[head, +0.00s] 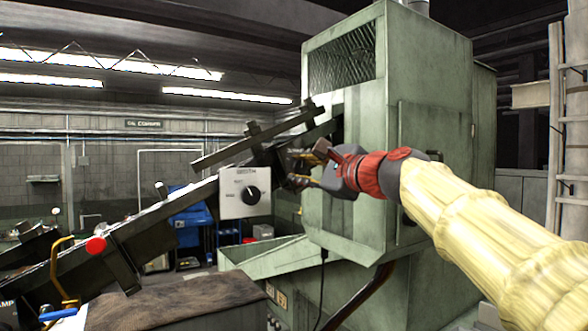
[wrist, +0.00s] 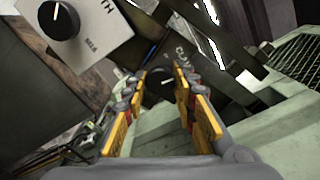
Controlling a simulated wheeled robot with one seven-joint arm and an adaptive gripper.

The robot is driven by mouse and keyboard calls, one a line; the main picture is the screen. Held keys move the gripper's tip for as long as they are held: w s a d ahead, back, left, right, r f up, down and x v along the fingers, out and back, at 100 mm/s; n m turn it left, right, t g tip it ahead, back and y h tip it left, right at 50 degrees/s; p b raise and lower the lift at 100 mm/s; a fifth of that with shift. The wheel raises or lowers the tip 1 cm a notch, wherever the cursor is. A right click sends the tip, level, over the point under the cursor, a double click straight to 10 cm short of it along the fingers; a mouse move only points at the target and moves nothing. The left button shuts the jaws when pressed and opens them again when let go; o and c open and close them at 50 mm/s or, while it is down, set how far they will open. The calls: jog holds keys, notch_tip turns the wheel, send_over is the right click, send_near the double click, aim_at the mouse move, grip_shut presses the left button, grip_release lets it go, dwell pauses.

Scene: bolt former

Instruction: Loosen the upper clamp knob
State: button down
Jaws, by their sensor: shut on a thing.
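The upper clamp knob (wrist: 158,82) is black and round with a pale pointer line. It sits beside a dark plate with a partly hidden CLAMP label (wrist: 182,58). My gripper (wrist: 161,92) has its yellow-padded fingers on either side of the knob and is shut on it. In the head view my gripper (head: 299,171) reaches in from the right to the upper part of the sloping rail, and its fingers largely hide the knob there.
A pale box with a black WIDTH dial (head: 251,195) hangs left of my gripper; its dial (wrist: 59,20) is at upper left in the wrist view. The sloping dark rail (head: 180,207) runs down left. The green machine housing (head: 345,195) stands close behind my gripper.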

jog(key=shift+r+m+p, duration=0.1)
jog(key=shift+m+p, duration=0.9)
jog(key=shift+m, duration=0.1)
jog(key=shift+m+p, duration=0.5)
jog(key=shift+m, duration=0.4)
jog(key=m+p, duration=0.2)
jog(key=shift+m, duration=0.4)
jog(key=shift+m+p, duration=0.4)
jog(key=shift+p, duration=0.05)
jog(key=c, duration=1.3)
grip_release()
jog(key=shift+o, duration=0.2)
